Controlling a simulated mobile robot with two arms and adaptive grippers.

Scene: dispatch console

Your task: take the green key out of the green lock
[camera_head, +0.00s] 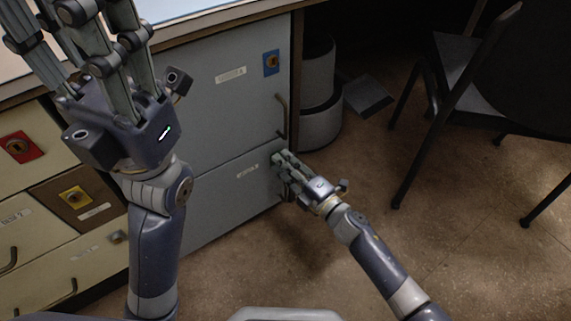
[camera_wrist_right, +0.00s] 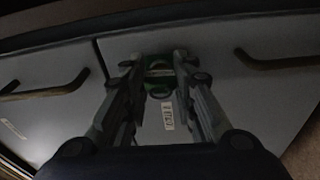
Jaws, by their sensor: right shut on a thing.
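The green lock (camera_wrist_right: 159,94) shows in the right wrist view on the front of a grey drawer, between my right gripper's fingers. The green key (camera_wrist_right: 158,69) is between the fingertips, mostly covered by them; I cannot tell how deep it sits in the lock. In the head view my right gripper (camera_head: 280,162) is at the upper right of the lower grey drawer, shut on the key, and hides the lock. My left gripper (camera_head: 75,22) is raised over the cabinet at the upper left, fingers spread and empty, its tips partly cut off by the frame.
A blue lock (camera_head: 271,62) is on the upper grey door, with a handle (camera_head: 282,116) below it. A red lock (camera_head: 19,147) and a yellow lock (camera_head: 74,197) are at the left. A dark bin (camera_head: 319,95) and a chair (camera_head: 470,75) stand right. Floor in front is clear.

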